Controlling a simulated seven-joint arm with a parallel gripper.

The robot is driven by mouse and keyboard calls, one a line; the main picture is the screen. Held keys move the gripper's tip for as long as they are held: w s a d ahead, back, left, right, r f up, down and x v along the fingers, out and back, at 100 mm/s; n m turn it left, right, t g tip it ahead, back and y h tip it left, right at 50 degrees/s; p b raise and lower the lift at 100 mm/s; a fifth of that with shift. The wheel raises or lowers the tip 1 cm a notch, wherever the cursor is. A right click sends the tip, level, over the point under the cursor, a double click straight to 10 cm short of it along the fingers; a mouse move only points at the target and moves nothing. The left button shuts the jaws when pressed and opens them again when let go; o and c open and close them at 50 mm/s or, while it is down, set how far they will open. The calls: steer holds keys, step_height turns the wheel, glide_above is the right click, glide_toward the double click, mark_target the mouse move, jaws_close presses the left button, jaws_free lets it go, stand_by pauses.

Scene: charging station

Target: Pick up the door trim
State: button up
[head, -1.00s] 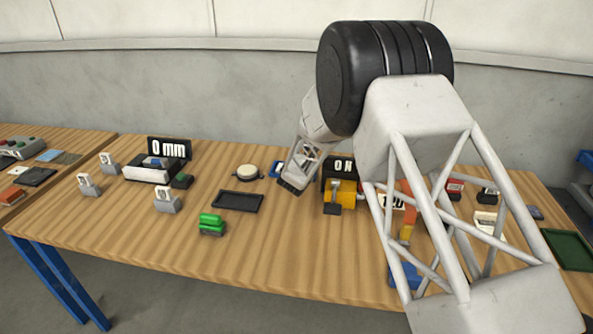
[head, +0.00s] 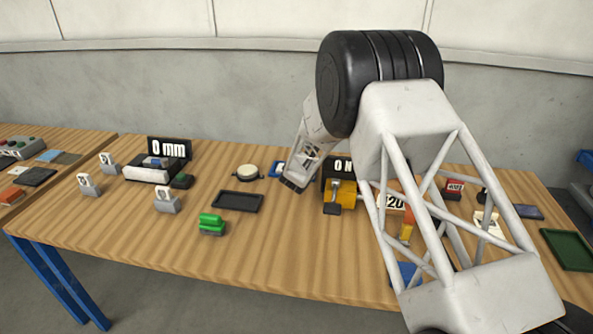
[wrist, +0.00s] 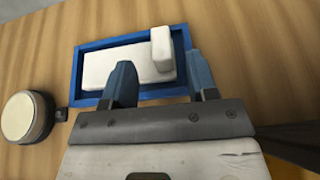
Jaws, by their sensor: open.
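A white piece with a raised block at one end, which I take to be the door trim (wrist: 125,65), lies in a shallow blue tray (wrist: 77,75) in the wrist view. In the head view the blue tray (head: 273,170) shows only in part, behind my gripper (head: 292,184). In the wrist view my gripper (wrist: 162,82) is open, its two blue-grey fingers apart over the near side of the tray. The fingers cover part of the piece and the tray's near rim. I see nothing held between them.
A round cream-topped button (head: 248,172) stands left of the blue tray. A black tray (head: 237,201) lies in front, with a green block (head: 211,224) nearer. A yellow device (head: 341,194) under an "ON" display stands close on the right. The front middle of the table is clear.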

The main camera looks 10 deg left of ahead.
steer(key=shift+w, duration=0.15)
steer(key=shift+x, duration=2.45)
steer(key=shift+d, duration=0.1)
steer(key=shift+c, duration=0.4)
jaws_close()
steer(key=shift+r, duration=0.1)
steer(key=shift+r, duration=4.85)
